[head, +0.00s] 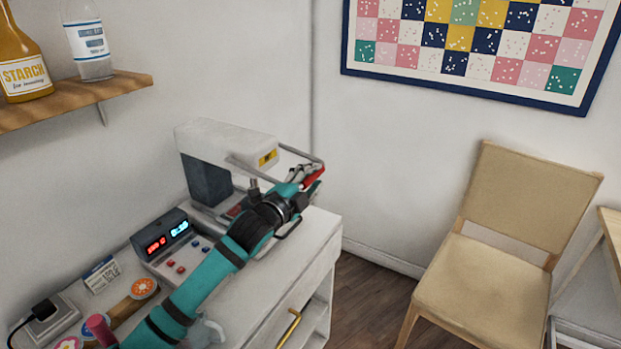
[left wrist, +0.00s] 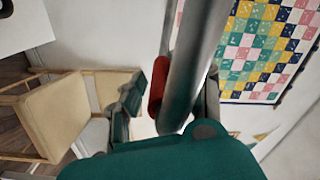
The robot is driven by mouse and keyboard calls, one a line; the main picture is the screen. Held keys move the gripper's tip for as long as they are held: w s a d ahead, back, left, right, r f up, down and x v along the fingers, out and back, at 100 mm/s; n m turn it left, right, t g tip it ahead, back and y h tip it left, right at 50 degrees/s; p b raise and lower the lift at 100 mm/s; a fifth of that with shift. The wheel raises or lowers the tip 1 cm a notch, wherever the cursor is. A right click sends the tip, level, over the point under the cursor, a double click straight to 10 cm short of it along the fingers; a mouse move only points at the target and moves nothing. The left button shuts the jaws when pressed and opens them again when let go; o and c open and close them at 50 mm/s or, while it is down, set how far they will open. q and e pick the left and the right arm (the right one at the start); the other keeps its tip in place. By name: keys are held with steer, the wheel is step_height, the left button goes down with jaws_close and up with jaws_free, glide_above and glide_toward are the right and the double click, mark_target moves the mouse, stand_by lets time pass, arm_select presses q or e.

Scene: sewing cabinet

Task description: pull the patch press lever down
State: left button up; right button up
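The patch press (head: 214,150) stands on the cabinet at the wall, with a white upper head over a dark column. Its lever (head: 302,153) is a grey metal frame sticking out from the head toward the right, raised, with a red grip (head: 313,178) at its end. My left gripper (head: 303,176) is at the red grip. In the left wrist view, the red grip (left wrist: 158,88) lies between spread fingers, and a metal bar (left wrist: 194,65) crosses close to the camera, hiding part of the grip and the right-hand finger. Firm contact cannot be made out. My right gripper is out of view.
A shelf (head: 120,88) with bottles is on the left wall. A chair (head: 495,270) stands to the right, with free floor between it and the cabinet.

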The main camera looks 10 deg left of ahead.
mark_target(301, 188)
arm_select(q)
steer(key=shift+o, duration=0.4)
steer(key=shift+d+r, duration=0.1)
steer(key=shift+r, duration=0.15)
steer(key=shift+s+f, duration=0.1)
steer(key=shift+s, duration=0.05)
steer(key=v, duration=0.7)
steer(key=shift+s, duration=0.1)
